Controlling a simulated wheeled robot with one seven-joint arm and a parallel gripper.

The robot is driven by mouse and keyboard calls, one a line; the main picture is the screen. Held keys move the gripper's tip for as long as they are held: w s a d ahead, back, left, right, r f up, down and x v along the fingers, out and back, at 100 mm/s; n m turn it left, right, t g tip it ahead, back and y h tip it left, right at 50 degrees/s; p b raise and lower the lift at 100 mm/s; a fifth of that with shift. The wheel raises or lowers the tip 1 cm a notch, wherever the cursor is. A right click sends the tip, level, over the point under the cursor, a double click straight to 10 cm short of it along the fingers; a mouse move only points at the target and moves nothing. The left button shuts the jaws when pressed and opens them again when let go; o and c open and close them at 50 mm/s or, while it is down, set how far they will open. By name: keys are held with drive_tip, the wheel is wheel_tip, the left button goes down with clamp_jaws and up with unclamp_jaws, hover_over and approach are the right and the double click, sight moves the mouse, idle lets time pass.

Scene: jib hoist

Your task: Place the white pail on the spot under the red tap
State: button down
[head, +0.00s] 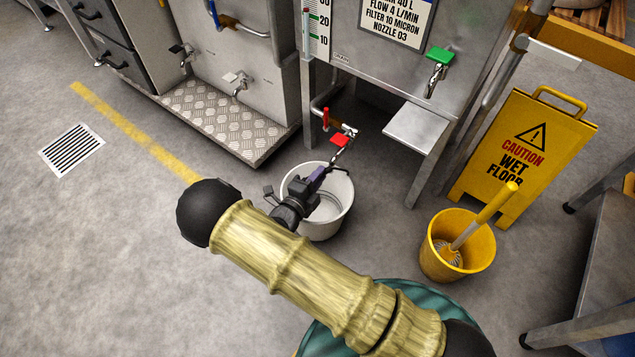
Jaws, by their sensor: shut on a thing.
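The white pail (334,219) stands upright on or just above the grey floor, in the middle of the head view; I cannot tell if its base touches. My gripper (326,172) reaches over the pail and is shut, seemingly on its rim or handle; the wrist hides the exact grip and part of the near side. The red tap (340,140) is on a pipe below the steel tank, at the far edge of the pail in the picture. The floor spot under the tap is hidden by the pail and my gripper.
A yellow bucket (436,262) with a brush stands to the right, before a yellow wet-floor sign (518,150). A tank leg (428,180) and small steel shelf (417,132) are right of the pail. A tread-plate step (215,120) is left. The left floor is clear around a drain grate (72,150).

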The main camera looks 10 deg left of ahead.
drive_tip(key=shift+f+b, duration=0.55)
drive_tip(key=shift+f, duration=0.3)
drive_tip(key=shift+f, duration=0.15)
drive_tip(key=c, duration=1.4)
unclamp_jaws()
drive_tip(key=shift+o, duration=0.2)
drive_tip(key=p+v, duration=0.5)
drive_tip(key=v, duration=0.7)
